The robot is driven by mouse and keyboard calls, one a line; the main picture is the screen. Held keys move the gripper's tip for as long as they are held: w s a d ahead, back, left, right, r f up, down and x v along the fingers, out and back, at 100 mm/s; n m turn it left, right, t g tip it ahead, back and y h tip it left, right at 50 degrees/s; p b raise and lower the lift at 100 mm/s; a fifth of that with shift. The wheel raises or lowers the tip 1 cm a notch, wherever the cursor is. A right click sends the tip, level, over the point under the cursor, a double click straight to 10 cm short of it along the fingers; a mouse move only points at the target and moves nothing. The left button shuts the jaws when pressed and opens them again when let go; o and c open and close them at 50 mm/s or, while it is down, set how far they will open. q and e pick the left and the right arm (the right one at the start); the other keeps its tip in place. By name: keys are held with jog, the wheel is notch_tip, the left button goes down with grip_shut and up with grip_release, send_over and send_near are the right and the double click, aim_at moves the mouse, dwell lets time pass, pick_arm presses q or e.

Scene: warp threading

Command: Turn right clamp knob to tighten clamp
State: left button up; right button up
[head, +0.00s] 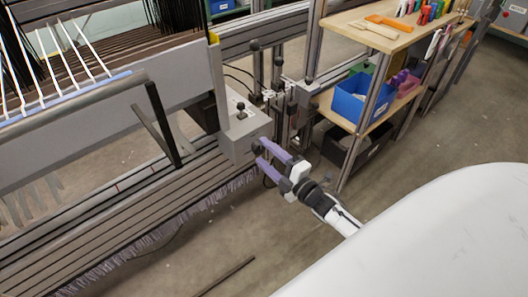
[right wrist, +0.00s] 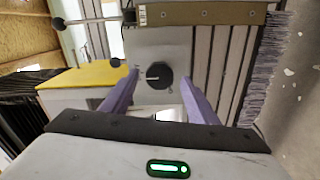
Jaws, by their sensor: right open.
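The black round clamp knob (right wrist: 155,76) with a white pointer mark sits on a light grey plate in the right wrist view. My right gripper (head: 260,154) reaches from the lower right toward the grey clamp housing (head: 242,132) at the end of the loom beam. Its purple fingers are open, one on each side of the knob in the right wrist view, with gaps between them and the knob. Whether the tips reach the knob's depth is hard to tell. My left gripper is not in view.
A smaller black knob (head: 241,110) stands on top of the housing. The loom's slatted grey beam (head: 130,225) fills the lower left. A wooden shelf (head: 345,22) with a blue bin (head: 352,98) stands behind at right.

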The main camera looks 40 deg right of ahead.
pick_arm(q)
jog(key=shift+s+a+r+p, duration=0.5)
jog(key=shift+p, duration=0.35)
pick_arm(e)
jog(key=s, duration=0.9)
jog(key=shift+d, duration=0.4)
